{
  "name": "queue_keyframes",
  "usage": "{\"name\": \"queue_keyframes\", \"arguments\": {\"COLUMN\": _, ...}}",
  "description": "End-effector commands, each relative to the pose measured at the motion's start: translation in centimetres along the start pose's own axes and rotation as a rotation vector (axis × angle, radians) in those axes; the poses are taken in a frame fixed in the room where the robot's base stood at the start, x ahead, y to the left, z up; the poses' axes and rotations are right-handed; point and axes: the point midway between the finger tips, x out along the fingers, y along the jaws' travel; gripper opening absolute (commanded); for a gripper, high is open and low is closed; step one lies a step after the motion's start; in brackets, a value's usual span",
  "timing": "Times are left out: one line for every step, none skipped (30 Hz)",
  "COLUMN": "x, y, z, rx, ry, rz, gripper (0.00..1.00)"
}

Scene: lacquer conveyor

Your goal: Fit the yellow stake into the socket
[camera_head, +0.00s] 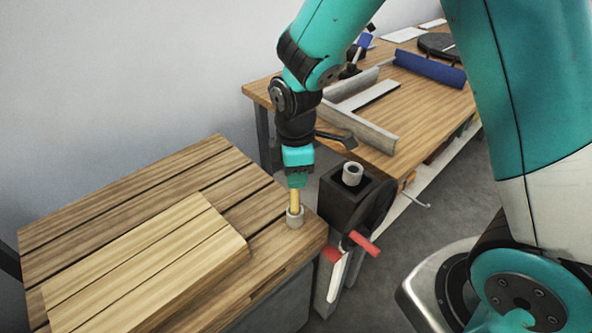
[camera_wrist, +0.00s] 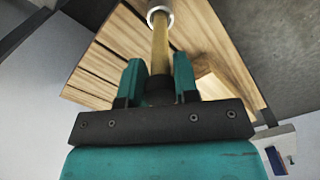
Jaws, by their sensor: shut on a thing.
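My gripper (camera_head: 297,184) points down over the near right corner of a slatted wooden table and is shut on the yellow stake (camera_head: 295,199). The stake stands about upright below the fingers. Its lower end meets the mouth of a short grey ring-shaped socket (camera_head: 294,217) on the table corner. In the wrist view the stake (camera_wrist: 161,42) runs from between the fingertips (camera_wrist: 158,66) to the pale ring (camera_wrist: 160,13). The stake's tip is hidden at the ring, and I cannot tell how deep it sits.
A wooden board (camera_head: 150,262) lies on the slatted table (camera_head: 110,185). A second grey ring (camera_head: 352,173) stands on a black block (camera_head: 340,205) just right of the table.

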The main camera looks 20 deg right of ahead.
Motion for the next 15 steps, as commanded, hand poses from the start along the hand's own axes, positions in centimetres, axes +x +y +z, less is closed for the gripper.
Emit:
{"name": "queue_keyframes", "arguments": {"x": 0.2, "y": 0.0, "z": 0.0, "rx": 0.0, "ry": 0.0, "rz": 0.0, "gripper": 0.0}}
{"name": "queue_keyframes", "arguments": {"x": 0.3, "y": 0.0, "z": 0.0, "rx": 0.0, "ry": 0.0, "rz": 0.0, "gripper": 0.0}}
{"name": "queue_keyframes", "arguments": {"x": 0.4, "y": 0.0, "z": 0.0, "rx": 0.0, "ry": 0.0, "rz": 0.0, "gripper": 0.0}}
{"name": "queue_keyframes", "arguments": {"x": 0.5, "y": 0.0, "z": 0.0, "rx": 0.0, "ry": 0.0, "rz": 0.0, "gripper": 0.0}}
{"name": "queue_keyframes", "arguments": {"x": 0.5, "y": 0.0, "z": 0.0, "rx": 0.0, "ry": 0.0, "rz": 0.0, "gripper": 0.0}}
{"name": "queue_keyframes", "arguments": {"x": 0.6, "y": 0.0, "z": 0.0, "rx": 0.0, "ry": 0.0, "rz": 0.0, "gripper": 0.0}}
{"name": "queue_keyframes", "arguments": {"x": 0.7, "y": 0.0, "z": 0.0, "rx": 0.0, "ry": 0.0, "rz": 0.0, "gripper": 0.0}}
{"name": "queue_keyframes", "arguments": {"x": 0.8, "y": 0.0, "z": 0.0, "rx": 0.0, "ry": 0.0, "rz": 0.0, "gripper": 0.0}}
{"name": "queue_keyframes", "arguments": {"x": 0.9, "y": 0.0, "z": 0.0, "rx": 0.0, "ry": 0.0, "rz": 0.0, "gripper": 0.0}}
{"name": "queue_keyframes", "arguments": {"x": 1.0, "y": 0.0, "z": 0.0, "rx": 0.0, "ry": 0.0, "rz": 0.0, "gripper": 0.0}}
{"name": "queue_keyframes", "arguments": {"x": 1.0, "y": 0.0, "z": 0.0, "rx": 0.0, "ry": 0.0, "rz": 0.0, "gripper": 0.0}}
{"name": "queue_keyframes", "arguments": {"x": 1.1, "y": 0.0, "z": 0.0, "rx": 0.0, "ry": 0.0, "rz": 0.0, "gripper": 0.0}}
{"name": "queue_keyframes", "arguments": {"x": 1.2, "y": 0.0, "z": 0.0, "rx": 0.0, "ry": 0.0, "rz": 0.0, "gripper": 0.0}}
{"name": "queue_keyframes", "arguments": {"x": 1.3, "y": 0.0, "z": 0.0, "rx": 0.0, "ry": 0.0, "rz": 0.0, "gripper": 0.0}}
{"name": "queue_keyframes", "arguments": {"x": 1.2, "y": 0.0, "z": 0.0, "rx": 0.0, "ry": 0.0, "rz": 0.0, "gripper": 0.33}}
